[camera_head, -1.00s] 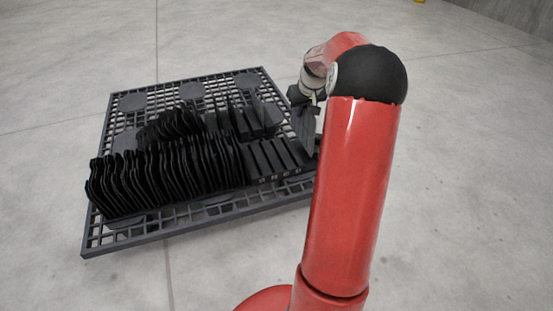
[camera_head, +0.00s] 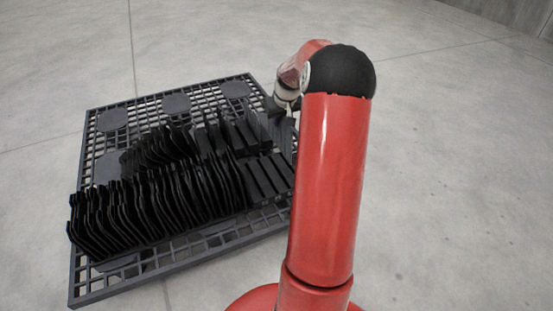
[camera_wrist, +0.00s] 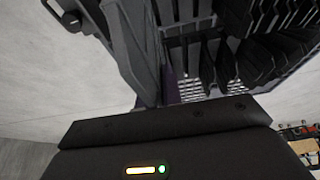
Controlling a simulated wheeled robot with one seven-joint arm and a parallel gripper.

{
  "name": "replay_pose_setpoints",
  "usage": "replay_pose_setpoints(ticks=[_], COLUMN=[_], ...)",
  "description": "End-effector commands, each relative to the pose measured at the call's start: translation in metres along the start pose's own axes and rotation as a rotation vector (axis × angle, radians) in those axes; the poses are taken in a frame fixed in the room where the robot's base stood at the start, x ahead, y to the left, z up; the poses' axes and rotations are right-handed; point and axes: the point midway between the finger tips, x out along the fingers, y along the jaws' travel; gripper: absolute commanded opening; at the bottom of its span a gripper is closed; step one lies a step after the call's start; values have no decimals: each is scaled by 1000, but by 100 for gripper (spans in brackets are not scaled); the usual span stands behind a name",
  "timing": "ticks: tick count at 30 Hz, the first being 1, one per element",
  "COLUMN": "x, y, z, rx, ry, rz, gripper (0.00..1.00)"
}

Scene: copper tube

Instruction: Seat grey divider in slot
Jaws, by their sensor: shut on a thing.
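A grey divider (camera_wrist: 130,45) rises from the jaws of my gripper (camera_wrist: 150,104) in the wrist view, as a long flat panel. In the head view my gripper (camera_head: 287,104) is above the pallet's right edge, mostly behind my red arm. It is shut on the divider, a dim grey panel there (camera_head: 274,126) by the right end of the black slotted rack (camera_head: 268,178). The rack's slots lie beside the divider in the wrist view. I cannot tell whether the divider's edge is in a slot, as the contact is hidden.
A dark lattice pallet (camera_head: 92,292) carries the rack. Several black wavy plates (camera_head: 150,205) stand close together in its left part, with more in the row behind. Bare concrete floor (camera_head: 440,200) lies open to the right.

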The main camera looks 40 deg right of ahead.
Motion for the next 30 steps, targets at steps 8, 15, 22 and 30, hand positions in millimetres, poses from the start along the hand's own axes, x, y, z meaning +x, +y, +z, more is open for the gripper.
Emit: replay_pose_setpoints(ticks=[8,15,22,30], x=[71,97,120,137], y=[-1,-1,-1,-1], z=[30,40,50,56], rx=[0,-1,0,-1], ry=[-2,1,-1,2], rz=[-3,-1,-2,-1], gripper=[0,0,0,0])
